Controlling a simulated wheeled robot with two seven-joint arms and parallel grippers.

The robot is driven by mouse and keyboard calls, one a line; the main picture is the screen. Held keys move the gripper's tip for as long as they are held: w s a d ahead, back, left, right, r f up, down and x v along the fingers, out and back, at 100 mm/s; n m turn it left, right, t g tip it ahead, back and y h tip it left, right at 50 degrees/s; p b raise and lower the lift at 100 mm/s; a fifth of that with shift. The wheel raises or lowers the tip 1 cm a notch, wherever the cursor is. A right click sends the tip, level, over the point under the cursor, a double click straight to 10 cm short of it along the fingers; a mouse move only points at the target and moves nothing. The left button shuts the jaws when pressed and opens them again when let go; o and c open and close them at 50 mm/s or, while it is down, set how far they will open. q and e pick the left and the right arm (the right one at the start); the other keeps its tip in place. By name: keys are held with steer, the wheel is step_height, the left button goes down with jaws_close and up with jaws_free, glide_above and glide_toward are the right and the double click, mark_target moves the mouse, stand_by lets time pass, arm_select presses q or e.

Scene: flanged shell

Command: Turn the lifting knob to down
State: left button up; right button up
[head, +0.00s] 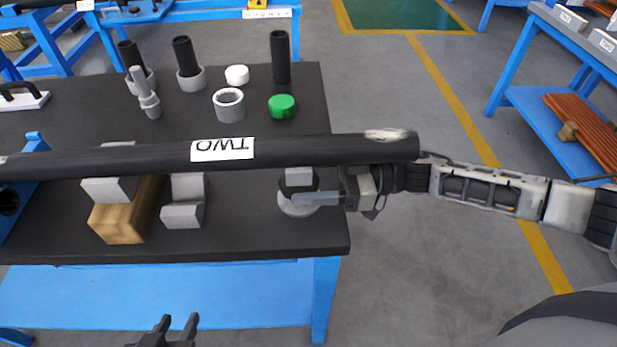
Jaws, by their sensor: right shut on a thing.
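A long black pipe (330,150), with a white label reading TWO upside down, lies across the bench. Under its right end stands a support with a round grey base (298,208) and a pale, dark-edged upper part (298,178). My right gripper (300,198) reaches in from the right below the pipe and is shut at this support. I take the part in its jaws to be the lifting knob, but the fingers and pipe hide most of it. My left gripper (174,328) is at the bottom edge, in front of the bench, with its fingers apart and empty.
Grey V-shaped blocks (183,215) and a wooden block (118,222) stand under the pipe. Behind it are a green cap (281,106), a white cap (237,75), a grey ring (229,105) and upright black tubes (281,58).

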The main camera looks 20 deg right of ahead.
steer(key=o, duration=1)
steer(key=shift+b+v, duration=0.45)
steer(key=shift+v, duration=3.6)
